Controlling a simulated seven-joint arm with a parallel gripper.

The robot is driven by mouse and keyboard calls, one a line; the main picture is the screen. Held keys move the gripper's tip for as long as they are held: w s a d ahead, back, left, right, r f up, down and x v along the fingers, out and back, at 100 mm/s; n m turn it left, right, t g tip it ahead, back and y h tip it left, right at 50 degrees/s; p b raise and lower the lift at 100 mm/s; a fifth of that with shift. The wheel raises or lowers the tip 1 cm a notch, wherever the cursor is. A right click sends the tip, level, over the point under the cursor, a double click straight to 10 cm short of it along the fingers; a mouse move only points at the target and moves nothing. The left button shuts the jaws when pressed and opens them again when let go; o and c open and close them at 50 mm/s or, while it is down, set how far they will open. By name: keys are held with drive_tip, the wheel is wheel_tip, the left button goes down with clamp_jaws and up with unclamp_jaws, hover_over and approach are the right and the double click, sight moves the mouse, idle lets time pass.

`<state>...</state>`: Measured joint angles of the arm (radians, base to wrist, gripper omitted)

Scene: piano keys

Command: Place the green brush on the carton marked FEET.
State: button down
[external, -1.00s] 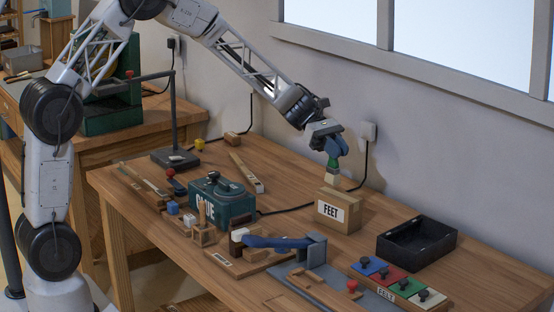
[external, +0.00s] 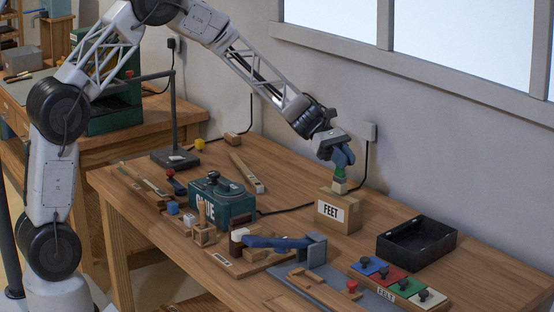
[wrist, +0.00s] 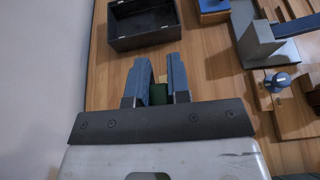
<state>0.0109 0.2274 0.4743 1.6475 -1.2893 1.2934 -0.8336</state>
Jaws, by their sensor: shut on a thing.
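The green brush (external: 340,174) has a pale lower end and hangs upright below my gripper (external: 341,163). My gripper is shut on it; the brush's green top (wrist: 158,94) shows between the blue fingers (wrist: 159,84) in the wrist view. The carton marked FEET (external: 338,211) stands on the bench directly under the brush. The brush's lower end is at the carton's top, towards its back; I cannot tell whether it touches. The carton cannot be made out in the wrist view.
An open black tray (external: 417,256) lies right of the carton, with coloured knobbed plates (external: 402,282) in front of it. A green GLUE box (external: 222,203) and a blue-handled tool (external: 277,242) stand to the left. The wall with a socket (external: 370,131) is close behind.

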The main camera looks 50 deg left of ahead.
drive_tip(key=shift+f, duration=0.25)
drive_tip(key=shift+f, duration=0.1)
drive_tip(key=c, duration=1.1)
unclamp_jaws()
drive_tip(key=v, duration=1.2)
